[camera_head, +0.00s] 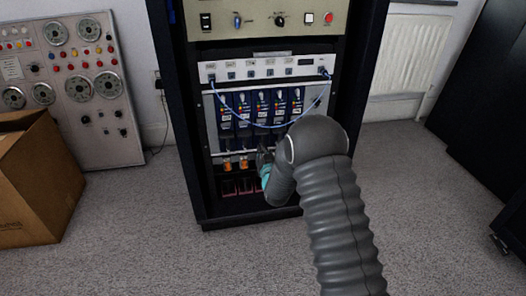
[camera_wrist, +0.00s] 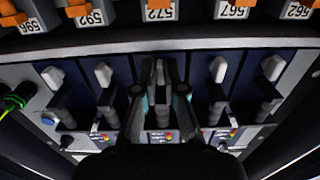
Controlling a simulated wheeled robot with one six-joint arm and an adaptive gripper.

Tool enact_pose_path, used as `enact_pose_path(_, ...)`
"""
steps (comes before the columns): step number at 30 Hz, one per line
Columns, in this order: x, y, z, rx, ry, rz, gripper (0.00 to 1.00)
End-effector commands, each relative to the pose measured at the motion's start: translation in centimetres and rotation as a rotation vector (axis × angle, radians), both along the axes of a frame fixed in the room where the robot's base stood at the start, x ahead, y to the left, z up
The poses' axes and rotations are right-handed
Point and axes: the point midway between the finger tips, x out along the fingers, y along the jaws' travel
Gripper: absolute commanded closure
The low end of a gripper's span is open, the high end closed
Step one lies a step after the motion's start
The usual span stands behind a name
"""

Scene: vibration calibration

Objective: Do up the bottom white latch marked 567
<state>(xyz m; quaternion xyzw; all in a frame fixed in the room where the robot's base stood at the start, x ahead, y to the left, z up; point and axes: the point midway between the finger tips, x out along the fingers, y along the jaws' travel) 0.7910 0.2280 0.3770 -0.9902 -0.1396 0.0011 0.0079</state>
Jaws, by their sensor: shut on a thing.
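A row of blue modules (camera_head: 263,105) sits in the rack, and in the wrist view white latches stand on dark levers. The label 567 (camera_wrist: 230,11) is at the top, right of centre. The white latch (camera_wrist: 218,69) below it stands to the right of my gripper, apart from the fingers. My gripper (camera_wrist: 158,90) is at the middle column, shut on a latch lever (camera_wrist: 159,70) between its fingers.
Orange latches (camera_head: 227,165) sit low in the rack; in the wrist view they run along the top. A blue cable (camera_head: 240,123) hangs across the modules. A cardboard box (camera_head: 40,180) stands at left by a gauge panel (camera_head: 75,90). Carpet is free around the rack.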

Motion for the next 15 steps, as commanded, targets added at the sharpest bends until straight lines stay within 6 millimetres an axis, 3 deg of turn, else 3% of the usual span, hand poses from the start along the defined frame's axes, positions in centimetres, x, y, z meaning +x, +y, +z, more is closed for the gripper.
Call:
enact_pose_path(6,-0.02,0.03,-0.03,0.0,0.001,0.0,1.0)
enact_pose_path(7,-0.02,0.03,-0.03,0.0,0.001,0.0,0.86)
enact_pose_path(9,-0.02,0.03,-0.03,0.0,0.001,0.0,0.68)
enact_pose_path(15,-0.01,0.0,-0.02,-0.001,0.001,0.0,0.66)
